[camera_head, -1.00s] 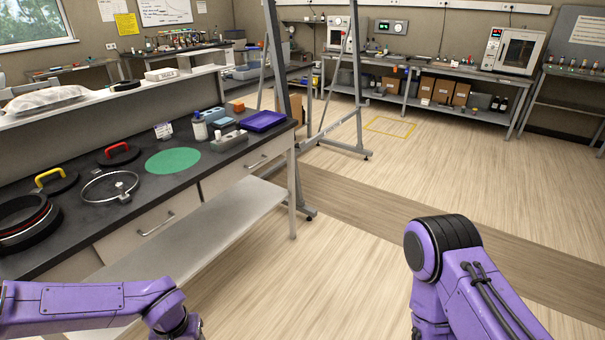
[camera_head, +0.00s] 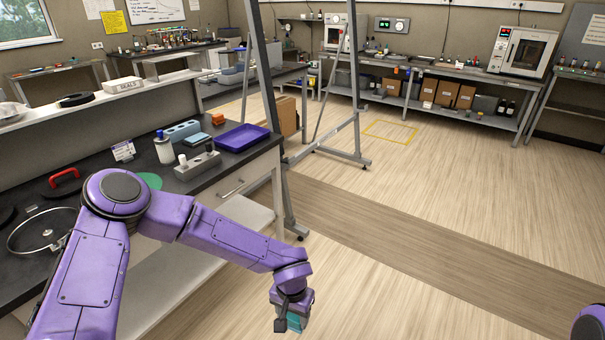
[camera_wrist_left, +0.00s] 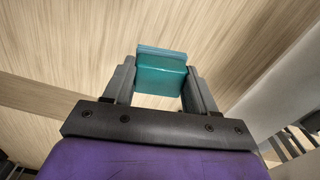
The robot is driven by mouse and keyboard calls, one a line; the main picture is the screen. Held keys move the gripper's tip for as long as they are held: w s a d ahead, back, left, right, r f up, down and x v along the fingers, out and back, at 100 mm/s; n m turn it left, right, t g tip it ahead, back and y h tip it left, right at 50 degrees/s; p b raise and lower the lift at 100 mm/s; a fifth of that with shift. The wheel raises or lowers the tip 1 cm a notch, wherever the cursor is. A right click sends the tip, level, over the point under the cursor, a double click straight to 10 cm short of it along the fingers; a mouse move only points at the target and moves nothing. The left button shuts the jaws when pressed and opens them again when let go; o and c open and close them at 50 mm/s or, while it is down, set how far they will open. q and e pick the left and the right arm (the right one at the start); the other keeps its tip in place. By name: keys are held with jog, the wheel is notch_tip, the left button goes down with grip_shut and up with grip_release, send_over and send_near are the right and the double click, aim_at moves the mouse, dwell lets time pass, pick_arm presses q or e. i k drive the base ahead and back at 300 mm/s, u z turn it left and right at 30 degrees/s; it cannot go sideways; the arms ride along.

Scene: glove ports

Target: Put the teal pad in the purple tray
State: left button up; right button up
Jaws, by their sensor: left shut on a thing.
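The teal pad (camera_wrist_left: 162,76) is clamped between the two fingers of my left gripper (camera_wrist_left: 160,88) in the left wrist view. In the head view my left gripper (camera_head: 291,318) hangs low in front of the bench, over the floor, with a bit of the teal pad (camera_head: 295,322) showing at its tip. The purple tray (camera_head: 242,138) lies on the dark bench top near its right end, up and to the left of the gripper and apart from it. Its visible inside looks empty. My right gripper is out of view.
Beside the tray stand a grey holed block (camera_head: 197,165), a blue block (camera_head: 181,131), orange pieces (camera_head: 218,118) and a white bottle (camera_head: 164,148). A metal frame (camera_head: 355,90) rises just right of the bench. The floor ahead is open.

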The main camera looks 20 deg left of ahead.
aim_at(241, 141)
jog(key=z, duration=0.1)
jog(key=i, duration=1)
jog(key=u, duration=0.8)
jog(key=i, duration=0.85)
jog(key=u, duration=0.8)
